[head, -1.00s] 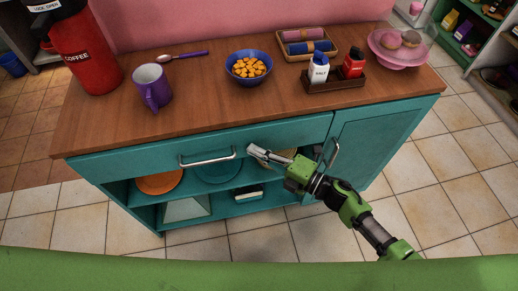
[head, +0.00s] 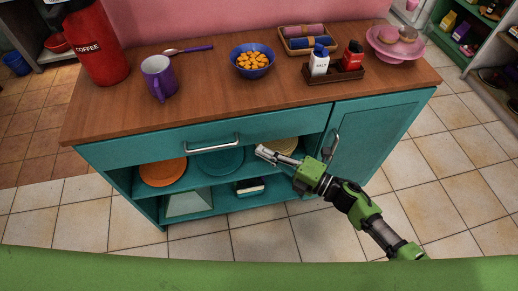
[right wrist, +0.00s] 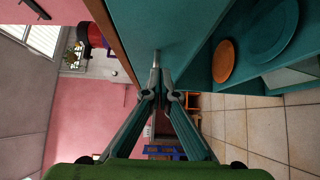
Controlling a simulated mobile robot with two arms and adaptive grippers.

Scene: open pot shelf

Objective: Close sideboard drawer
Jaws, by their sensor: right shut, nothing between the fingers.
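The teal sideboard's top drawer (head: 160,150) has a silver bar handle (head: 211,143). In the head view its front looks close to flush under the wooden top's front edge; any small remaining gap is hard to tell. My right gripper (head: 264,152) is shut and empty, just right of the handle and near the drawer front's lower edge. In the right wrist view the gripper (right wrist: 159,96) points along the teal drawer front (right wrist: 170,25), with the handle (right wrist: 155,58) beyond the fingertips. I cannot tell whether the fingers touch the front. My left gripper is not in view.
The wooden top (head: 205,95) carries a coffee canister (head: 95,50), a purple mug (head: 160,78), a blue bowl (head: 252,62) and salt and pepper holders. Open shelves below hold plates (head: 163,172). A cupboard door (head: 375,135) with a handle is right. Tiled floor is free in front.

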